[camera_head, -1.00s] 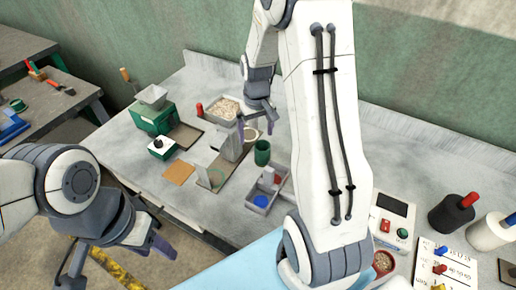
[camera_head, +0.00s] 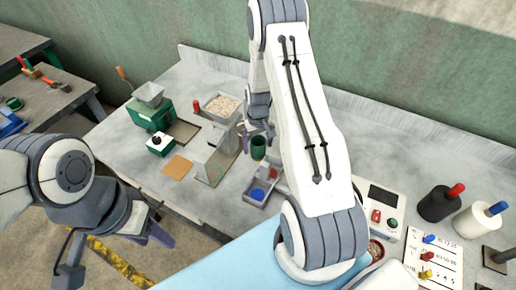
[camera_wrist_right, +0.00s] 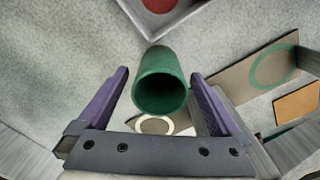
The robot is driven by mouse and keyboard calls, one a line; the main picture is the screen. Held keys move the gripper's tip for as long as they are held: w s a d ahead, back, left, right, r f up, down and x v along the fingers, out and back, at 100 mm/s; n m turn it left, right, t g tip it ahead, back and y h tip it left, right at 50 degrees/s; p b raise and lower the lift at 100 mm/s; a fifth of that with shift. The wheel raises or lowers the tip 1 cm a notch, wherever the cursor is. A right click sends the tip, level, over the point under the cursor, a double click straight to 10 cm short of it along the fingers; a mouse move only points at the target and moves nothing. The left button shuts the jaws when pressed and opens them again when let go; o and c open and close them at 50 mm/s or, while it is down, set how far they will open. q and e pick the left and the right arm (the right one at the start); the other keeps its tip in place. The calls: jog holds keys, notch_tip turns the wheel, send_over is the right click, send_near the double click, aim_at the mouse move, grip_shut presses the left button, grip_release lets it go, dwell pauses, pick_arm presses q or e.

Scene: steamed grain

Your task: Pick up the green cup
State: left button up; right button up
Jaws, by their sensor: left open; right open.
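The green cup (camera_head: 258,149) stands upright on the grey worktop, just in front of my right gripper (camera_head: 258,130). In the right wrist view the green cup (camera_wrist_right: 160,90) shows its open mouth, between the two purple fingers of my right gripper (camera_wrist_right: 160,76). The fingers are spread, with a gap to the cup on each side. I cannot tell how far down the cup they reach. My left gripper (camera_head: 158,226) is open and empty, low at the left beyond the worktop's front edge.
A grey divided tray (camera_head: 262,189) with blue and red parts lies close in front of the cup. A grey stand (camera_head: 222,160) is left of it. A tan square (camera_head: 177,167), a green machine (camera_head: 150,112) and a bin of grain (camera_head: 222,105) are farther left.

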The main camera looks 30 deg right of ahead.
jog(key=shift+f, duration=0.55)
jog(key=c, duration=1.4)
jog(key=shift+r, duration=0.15)
